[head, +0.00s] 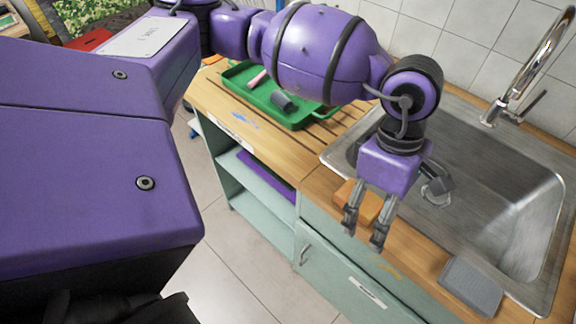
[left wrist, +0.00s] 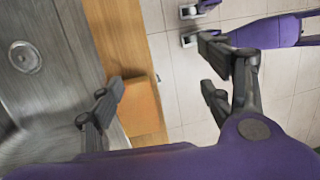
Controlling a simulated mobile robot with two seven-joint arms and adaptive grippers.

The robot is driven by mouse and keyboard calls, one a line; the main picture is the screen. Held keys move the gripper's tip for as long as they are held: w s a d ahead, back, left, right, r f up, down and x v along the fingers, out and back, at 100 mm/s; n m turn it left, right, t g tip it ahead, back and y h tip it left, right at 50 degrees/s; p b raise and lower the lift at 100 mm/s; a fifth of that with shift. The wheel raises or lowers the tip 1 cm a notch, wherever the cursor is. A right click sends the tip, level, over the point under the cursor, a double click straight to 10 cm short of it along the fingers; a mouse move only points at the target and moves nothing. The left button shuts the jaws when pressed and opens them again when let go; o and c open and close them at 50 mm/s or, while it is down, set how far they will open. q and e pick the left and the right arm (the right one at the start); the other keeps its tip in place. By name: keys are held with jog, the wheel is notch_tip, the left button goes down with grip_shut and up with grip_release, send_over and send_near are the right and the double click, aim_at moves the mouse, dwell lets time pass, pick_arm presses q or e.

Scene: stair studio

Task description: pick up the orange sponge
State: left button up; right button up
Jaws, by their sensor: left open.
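The orange sponge (head: 344,192) lies on the narrow wooden strip of counter in front of the sink. In the head view my left gripper (head: 364,232) partly covers it. My left gripper is open and empty, pointing down, with its fingertips over the counter's front edge. In the left wrist view the orange sponge (left wrist: 144,106) shows beside the left finger, towards the left of the gap between the open fingers (left wrist: 163,88). I cannot tell the exact height of the fingertips above the counter. My right gripper is not in view.
The steel sink (head: 490,190) with a tall tap (head: 530,70) lies behind the strip. A grey pad (head: 470,287) lies on the counter at the right. A green tray (head: 297,121) holds a pink and a dark item. Floor is open beyond the front edge.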

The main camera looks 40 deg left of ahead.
pick_arm(q)
jog(key=w+a, duration=0.1)
jog(key=w+a+r+t+y, duration=0.1)
jog(key=w+a, duration=0.1)
jog(key=w+a+y, duration=0.1)
jog(key=w+a, duration=0.1)
jog(key=shift+r+t, duration=0.3)
jog(key=shift+t, duration=0.1)
jog(key=f, duration=0.5)
jog(key=s+f, duration=0.1)
jog(key=f, duration=0.1)
jog(key=shift+a+f, duration=0.2)
jog(key=shift+w+r, duration=0.1)
jog(key=c, duration=0.8)
